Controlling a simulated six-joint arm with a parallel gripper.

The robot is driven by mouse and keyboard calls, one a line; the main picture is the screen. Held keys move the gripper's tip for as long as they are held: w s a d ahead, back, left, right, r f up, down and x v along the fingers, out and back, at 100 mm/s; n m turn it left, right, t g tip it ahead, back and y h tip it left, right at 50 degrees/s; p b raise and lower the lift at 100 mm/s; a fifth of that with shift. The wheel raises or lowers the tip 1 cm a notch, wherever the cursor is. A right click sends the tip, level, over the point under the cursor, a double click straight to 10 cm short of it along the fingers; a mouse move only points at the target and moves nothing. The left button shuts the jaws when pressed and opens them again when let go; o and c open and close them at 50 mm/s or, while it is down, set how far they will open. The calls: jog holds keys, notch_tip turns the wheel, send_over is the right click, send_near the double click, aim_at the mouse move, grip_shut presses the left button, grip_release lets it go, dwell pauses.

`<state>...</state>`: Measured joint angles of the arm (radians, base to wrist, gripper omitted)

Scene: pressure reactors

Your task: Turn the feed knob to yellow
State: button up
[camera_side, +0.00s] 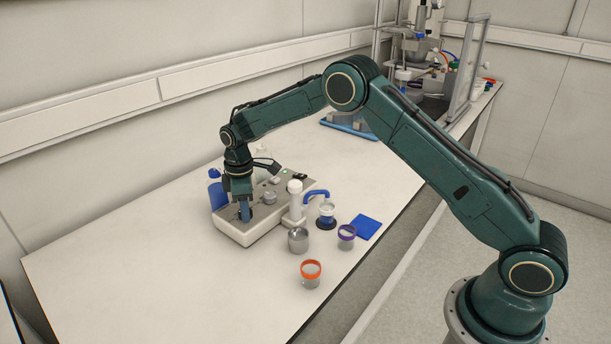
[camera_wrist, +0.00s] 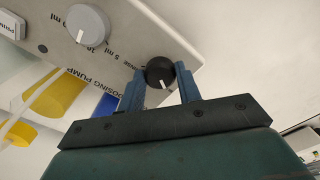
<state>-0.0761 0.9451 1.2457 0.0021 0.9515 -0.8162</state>
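A round black knob (camera_wrist: 160,72) with a white pointer line sits on the light panel of the dosing pump (camera_wrist: 128,55). Its pointer slants down towards the lower part of the wrist view. I cannot read a label by this knob. My gripper (camera_wrist: 160,78) has one blue finger on each side of the knob, very close to it; I cannot tell whether both press on it. In the side view my gripper (camera_side: 244,208) points down at the left part of the grey device (camera_side: 240,234), and the fingers hide the knob. Yellow (camera_wrist: 55,95) and blue (camera_wrist: 106,105) patches show beside the panel.
A larger grey dial (camera_wrist: 86,25) with ml marks is on the same panel. A metal cup (camera_side: 298,240), an orange-rimmed jar (camera_side: 311,275), a purple-rimmed jar (camera_side: 346,237) and a blue pad (camera_side: 366,227) stand right of the device. The table's front left is clear.

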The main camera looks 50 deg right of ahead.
jog(key=shift+m, duration=0.3)
jog(key=m, duration=1.1)
jog(key=shift+r, duration=0.1)
dwell(0.6)
jog(key=shift+w, duration=0.1)
jog(key=o, duration=1)
notch_tip(320, 180, up, 14)
